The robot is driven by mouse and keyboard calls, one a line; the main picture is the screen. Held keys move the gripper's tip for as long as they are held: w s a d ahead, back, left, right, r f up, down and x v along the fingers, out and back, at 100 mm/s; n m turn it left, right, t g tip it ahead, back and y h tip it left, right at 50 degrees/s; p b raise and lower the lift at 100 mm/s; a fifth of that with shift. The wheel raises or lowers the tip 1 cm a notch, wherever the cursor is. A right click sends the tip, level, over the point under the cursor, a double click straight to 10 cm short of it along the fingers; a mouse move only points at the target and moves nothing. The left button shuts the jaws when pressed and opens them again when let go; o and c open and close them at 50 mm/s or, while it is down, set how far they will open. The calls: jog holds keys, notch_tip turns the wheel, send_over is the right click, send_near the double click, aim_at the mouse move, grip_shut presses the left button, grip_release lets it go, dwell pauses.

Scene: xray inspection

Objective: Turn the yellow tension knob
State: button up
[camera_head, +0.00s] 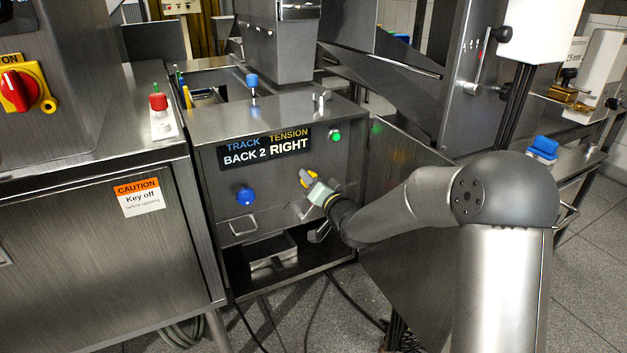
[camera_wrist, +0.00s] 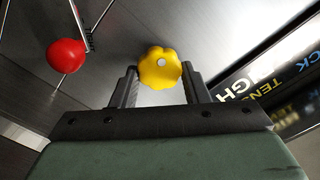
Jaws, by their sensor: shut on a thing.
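The yellow tension knob (camera_head: 303,177) sits on the front panel of a metal cabinet, below the TENSION RIGHT label (camera_head: 289,141). In the wrist view the lobed knob (camera_wrist: 160,67) shows between my two fingers, with a pale spot at its centre. My gripper (camera_head: 311,183) reaches the panel from the lower right and is shut on the knob, one finger on each side. In the head view my gripper partly hides the knob.
A blue knob (camera_head: 245,196) is left of the yellow one, under the TRACK BACK 2 label. A red ball (camera_wrist: 66,55) shows left in the wrist view. A green light (camera_head: 336,135) is at upper right. An open door panel (camera_head: 395,170) stands right of the cabinet.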

jog(key=shift+m, duration=0.4)
jog(key=o, duration=1)
jog(key=shift+s, duration=0.1)
jog(key=p+v, duration=0.2)
jog(key=v, duration=1.5)
jog(key=shift+s+d, duration=0.1)
jog(key=shift+s, duration=0.05)
